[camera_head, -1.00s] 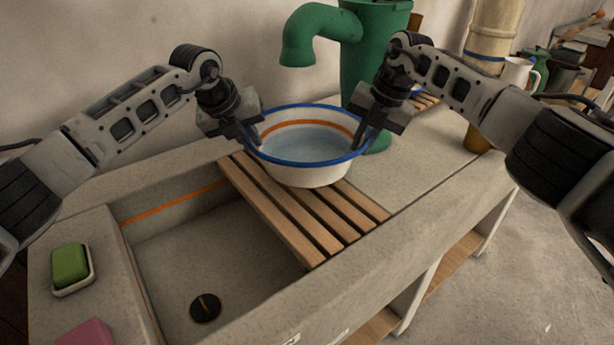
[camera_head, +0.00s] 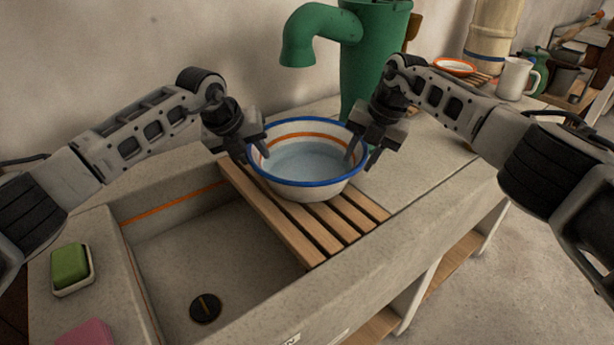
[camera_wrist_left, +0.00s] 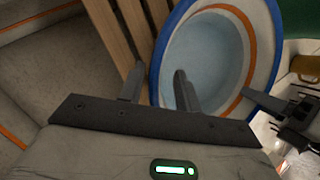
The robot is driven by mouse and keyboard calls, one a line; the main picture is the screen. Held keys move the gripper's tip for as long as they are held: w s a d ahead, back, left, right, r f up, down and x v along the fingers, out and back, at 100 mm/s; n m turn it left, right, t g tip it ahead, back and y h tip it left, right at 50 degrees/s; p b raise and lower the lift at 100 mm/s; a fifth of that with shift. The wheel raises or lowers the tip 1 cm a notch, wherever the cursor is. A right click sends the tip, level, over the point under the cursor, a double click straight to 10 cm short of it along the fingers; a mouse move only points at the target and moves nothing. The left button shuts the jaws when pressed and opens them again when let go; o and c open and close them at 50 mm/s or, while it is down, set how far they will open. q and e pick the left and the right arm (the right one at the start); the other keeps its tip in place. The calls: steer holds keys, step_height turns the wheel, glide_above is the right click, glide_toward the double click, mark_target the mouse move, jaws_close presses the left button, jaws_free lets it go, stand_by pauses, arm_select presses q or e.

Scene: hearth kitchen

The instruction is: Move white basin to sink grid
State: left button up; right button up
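The white basin (camera_head: 318,190) has a blue rim, an orange band inside and a pale blue inner floor. It appears to rest upright on the slatted wooden sink grid (camera_head: 268,215), over the grid's back part. My left gripper (camera_head: 253,154) is open astride the basin's left rim, one finger inside and one outside. The left wrist view shows gaps between these fingers and the basin (camera_wrist_left: 210,55). My right gripper (camera_head: 362,156) is open astride the right rim in the same way. The basin hides part of the grid.
The grey stone sink (camera_head: 180,255) lies open at left of the grid. A green pump (camera_head: 362,60) stands behind the basin. Green soap (camera_head: 70,264) and pink soap (camera_head: 88,332) are at left. A white mug (camera_head: 514,78) stands on the right counter.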

steer(key=shift+r, duration=0.1)
arm_select(q)
steer(key=v, duration=1.2)
arm_select(e)
steer(key=v, duration=1.2)
arm_select(q)
steer(key=shift+s, duration=0.1)
